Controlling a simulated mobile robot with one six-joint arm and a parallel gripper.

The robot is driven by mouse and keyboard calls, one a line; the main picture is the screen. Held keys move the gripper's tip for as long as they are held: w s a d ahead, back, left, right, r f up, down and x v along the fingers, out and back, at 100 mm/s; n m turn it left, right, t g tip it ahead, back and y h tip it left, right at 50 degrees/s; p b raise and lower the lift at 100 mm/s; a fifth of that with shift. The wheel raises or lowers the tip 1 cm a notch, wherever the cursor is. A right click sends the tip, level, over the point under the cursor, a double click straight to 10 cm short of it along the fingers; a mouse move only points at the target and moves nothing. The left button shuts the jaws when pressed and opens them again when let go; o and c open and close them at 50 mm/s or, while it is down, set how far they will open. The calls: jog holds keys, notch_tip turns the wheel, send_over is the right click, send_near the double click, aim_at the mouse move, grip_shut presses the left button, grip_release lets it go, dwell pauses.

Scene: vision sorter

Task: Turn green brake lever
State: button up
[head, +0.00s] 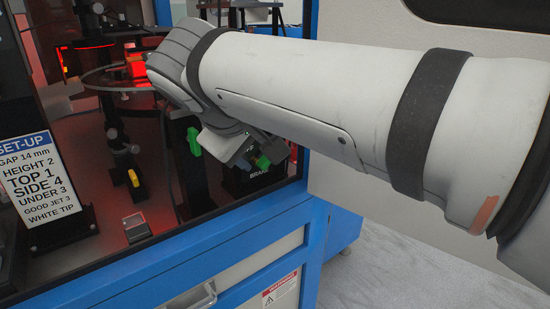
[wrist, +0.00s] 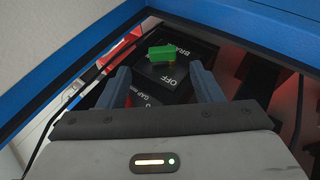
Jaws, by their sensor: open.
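The green brake lever (wrist: 162,53) sits on a black box marked "BRA…" and "OFF" in the wrist view. It also shows in the head view (head: 263,162), low inside the machine and partly behind my gripper. My gripper (wrist: 162,84) is open and empty, its two blue-grey fingers apart. In the wrist view the lever appears beyond the fingertips, between their lines. In the head view my gripper (head: 240,147) is close beside the lever; I cannot tell whether they touch.
Another green lever (head: 194,141) stands to the left. A set-up sign (head: 43,178), a yellow-topped part (head: 134,178) and a ring-shaped rail are inside the machine. The blue frame (head: 170,256) edges the opening in front.

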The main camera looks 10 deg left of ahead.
aim_at(268, 161)
jog(key=b+x, duration=0.1)
jog(key=x, duration=0.6)
jog(key=shift+a+f, duration=0.1)
jog(key=shift+f, duration=0.05)
jog(key=shift+s, duration=0.1)
jog(key=c, duration=1)
jog(key=shift+g+y+p, duration=0.4)
jog(key=shift+g+p, duration=0.3)
jog(key=shift+p, duration=0.1)
jog(key=o, duration=1)
